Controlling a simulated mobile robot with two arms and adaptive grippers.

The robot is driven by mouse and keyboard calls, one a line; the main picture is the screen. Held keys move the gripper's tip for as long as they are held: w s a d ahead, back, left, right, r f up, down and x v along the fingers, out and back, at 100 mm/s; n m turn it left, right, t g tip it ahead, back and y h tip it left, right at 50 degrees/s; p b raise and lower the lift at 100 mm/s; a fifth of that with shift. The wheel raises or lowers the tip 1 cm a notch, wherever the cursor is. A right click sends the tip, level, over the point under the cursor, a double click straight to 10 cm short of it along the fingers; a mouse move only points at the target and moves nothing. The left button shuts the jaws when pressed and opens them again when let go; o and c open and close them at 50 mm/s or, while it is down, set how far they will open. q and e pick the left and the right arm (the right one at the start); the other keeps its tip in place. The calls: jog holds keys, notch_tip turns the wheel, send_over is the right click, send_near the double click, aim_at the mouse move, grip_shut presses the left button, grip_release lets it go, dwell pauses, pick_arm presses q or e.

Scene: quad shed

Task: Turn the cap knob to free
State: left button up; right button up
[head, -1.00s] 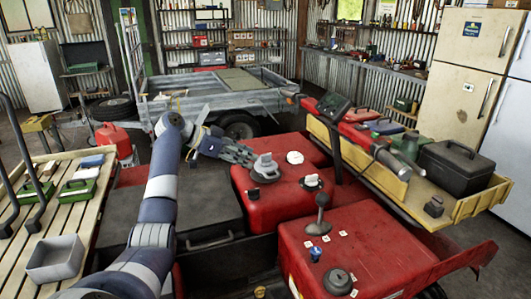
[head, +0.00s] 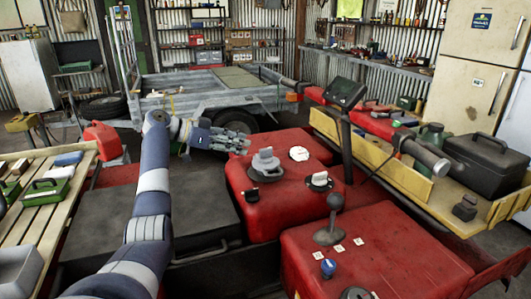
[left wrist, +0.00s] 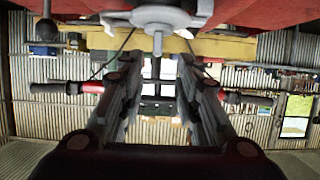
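A grey cap with a raised knob (head: 265,160) sits on the red quad body in the head view. A grey winged knob with a stem (left wrist: 157,20) shows at the top of the left wrist view, just beyond the fingertips; it looks like the same cap. My left gripper (head: 244,143) is just left of and above the cap in the head view, apart from it. Its two fingers are spread with an empty gap between them in the left wrist view (left wrist: 156,72). My right gripper is not in view.
A white-topped cap (head: 299,153) and a dark-based cap (head: 319,180) are close to the right. A ball-topped lever (head: 331,222) and a blue knob (head: 328,267) are nearer. The handlebar (head: 385,130) crosses at right; a dark box (head: 200,215) lies under my left arm.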

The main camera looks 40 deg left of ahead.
aim_at(264, 149)
pick_arm(q)
jog(key=p+x, duration=0.1)
jog(key=x, duration=0.7)
jog(key=shift+w+d+p, duration=0.25)
jog(key=shift+d+p, duration=0.05)
jog(key=shift+p, duration=0.05)
jog(key=shift+w+d+f, duration=0.25)
jog(key=shift+w+f, duration=0.1)
jog(key=shift+w, duration=0.1)
grip_shut()
